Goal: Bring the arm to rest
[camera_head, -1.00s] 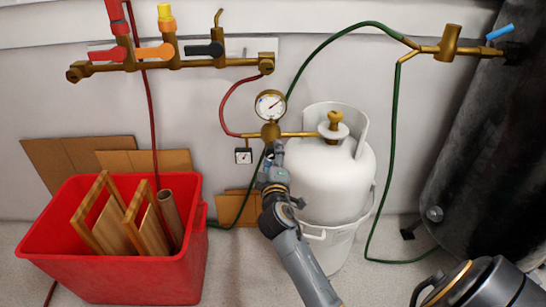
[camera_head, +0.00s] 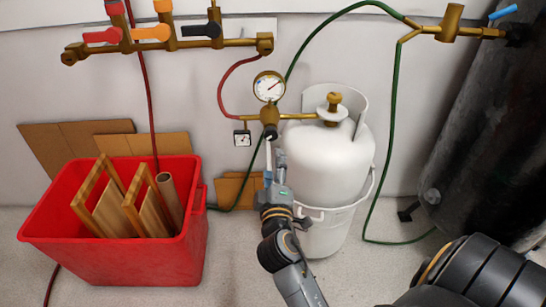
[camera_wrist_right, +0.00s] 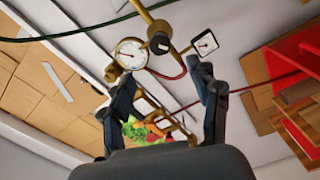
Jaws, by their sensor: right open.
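My right gripper (camera_head: 274,158) is just below the brass regulator (camera_head: 270,115), in front of the white gas cylinder (camera_head: 325,160). In the right wrist view my right gripper (camera_wrist_right: 162,80) has its two dark fingers wide apart, with nothing held between them. The regulator (camera_wrist_right: 158,43) shows beyond the fingertips, with a round gauge (camera_wrist_right: 131,53) and a small square gauge (camera_wrist_right: 205,44) beside it. The fingers look apart from the regulator. My left gripper is not in view.
A red crate (camera_head: 130,265) holding wooden frames stands left of my arm. Cardboard (camera_head: 60,145) leans on the wall. A brass manifold (camera_head: 170,45) with coloured valves is above. A green hose (camera_head: 394,130) hangs right of the cylinder, near a large dark tank (camera_head: 465,120).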

